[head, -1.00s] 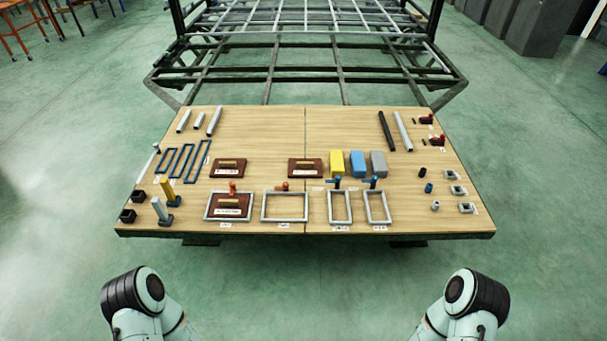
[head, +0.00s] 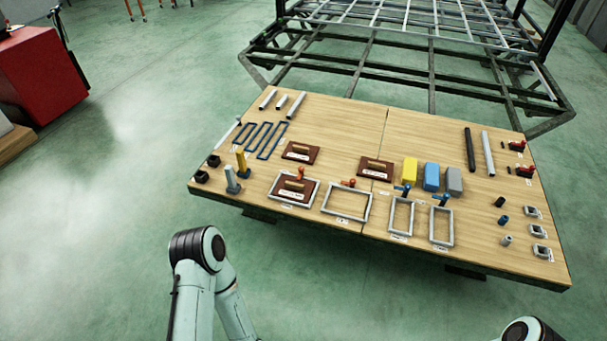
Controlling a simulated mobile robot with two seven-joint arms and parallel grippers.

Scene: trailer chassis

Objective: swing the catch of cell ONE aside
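Four light grey frames lie along the front of the wooden table: a left one (head: 290,204), a second (head: 345,215), and two narrower ones on the right (head: 411,218) (head: 431,226). The left frame holds a dark red board with a wooden handle (head: 297,188); the other frames look empty. An orange catch (head: 300,173) stands at the left frame's far edge, and another (head: 348,183) is at the second frame's. Blue catches (head: 404,189) (head: 443,200) are at the narrower frames. The labels are too small to read, so I cannot tell which is cell ONE. Neither gripper shows.
Two more dark red boards (head: 300,152) (head: 376,167) lie behind the frames. Yellow (head: 410,171), blue (head: 431,177) and grey (head: 454,181) blocks stand right of them. A trailer chassis (head: 430,75) is behind the table (head: 340,120). A red cabinet (head: 42,75) stands far left.

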